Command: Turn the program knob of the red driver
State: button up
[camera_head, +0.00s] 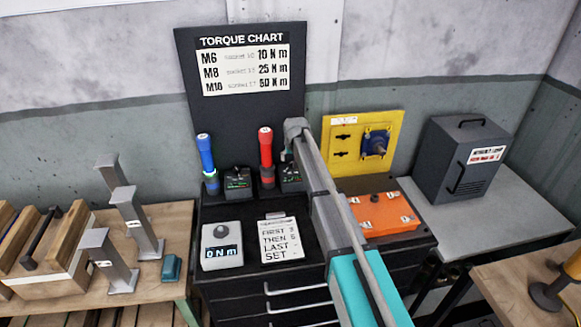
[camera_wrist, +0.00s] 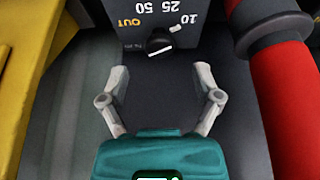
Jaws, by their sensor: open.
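The red driver (camera_head: 265,150) stands upright in the station under the torque chart, and its red handle (camera_wrist: 285,95) fills the right side of the wrist view. A dark box (camera_head: 291,180) beside it is partly hidden by my arm. In the wrist view this box (camera_wrist: 205,18) shows upside-down labels OUT, 50, 25 and 10.
The blue driver (camera_head: 206,158) stands left of the red one, with its own dark box (camera_head: 238,182). A display (camera_head: 222,246) reads 0 Nm. A yellow panel (camera_head: 350,135) is close on the right, with an orange case (camera_head: 380,213) below it.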

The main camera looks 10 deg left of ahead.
aim_at(291, 163)
jog(key=shift+b+x, duration=1.45)
jog(key=shift+x, duration=0.5)
grip_shut()
jog(key=shift+a, duration=0.25)
jog(key=shift+d, duration=0.15)
